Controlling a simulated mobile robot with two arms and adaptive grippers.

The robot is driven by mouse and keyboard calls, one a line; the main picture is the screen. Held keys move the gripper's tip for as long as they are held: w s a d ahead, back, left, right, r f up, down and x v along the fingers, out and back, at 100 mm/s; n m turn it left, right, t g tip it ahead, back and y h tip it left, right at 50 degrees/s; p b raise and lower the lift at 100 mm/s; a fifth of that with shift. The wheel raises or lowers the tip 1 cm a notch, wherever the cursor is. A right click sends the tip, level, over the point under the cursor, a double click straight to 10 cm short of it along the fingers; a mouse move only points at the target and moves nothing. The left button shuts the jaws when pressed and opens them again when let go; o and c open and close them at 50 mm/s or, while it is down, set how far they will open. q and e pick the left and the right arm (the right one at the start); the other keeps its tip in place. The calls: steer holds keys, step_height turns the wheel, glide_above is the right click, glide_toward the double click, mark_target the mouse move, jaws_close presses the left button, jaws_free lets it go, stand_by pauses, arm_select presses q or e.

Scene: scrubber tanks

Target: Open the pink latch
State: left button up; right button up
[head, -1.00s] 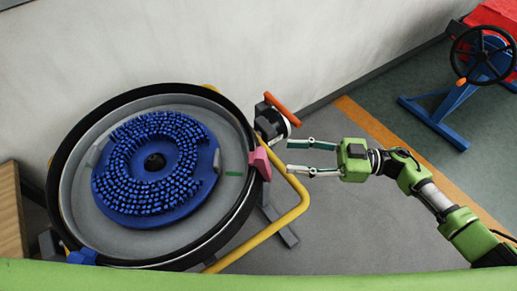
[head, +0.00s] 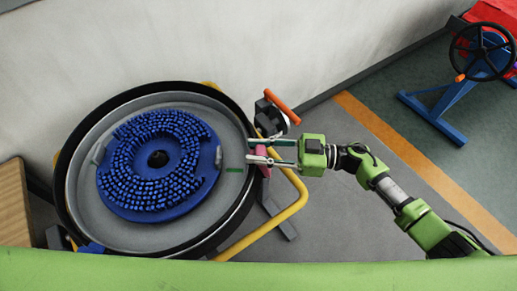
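The pink latch (head: 264,163) sits on the right rim of the round tank (head: 232,215). My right gripper (head: 249,151) comes in from the right at the latch. Its two fingers are spread and lie over the latch in the picture, hiding part of it. I cannot tell whether they touch it. A blue brush disc (head: 149,205) with many bristle tufts lies inside the tank. My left gripper is not in view.
A yellow tube frame (head: 287,215) curves around the tank's right side. A black device with an orange handle (head: 282,107) stands just behind the latch. A blue stand with a black wheel (head: 482,52) is at the far right. Open floor lies between.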

jaws_close()
steer(key=shift+d+f+b, duration=0.15)
steer(key=shift+d+b, duration=0.05)
steer(key=shift+b, duration=0.35)
steer(key=d+y+b, duration=0.3)
steer(key=b, duration=0.3)
steer(key=shift+f+y+b, duration=0.1)
steer(key=shift+y+b, duration=0.2)
steer(key=shift+s+d+y+b, duration=0.15)
steer(key=shift+d+b, duration=0.3)
steer(key=shift+d, duration=0.4)
steer(key=shift+s+d+y+b, duration=0.15)
steer(key=shift+d+b, duration=0.3)
steer(key=shift+d, duration=0.4)
steer(key=shift+f, duration=0.1)
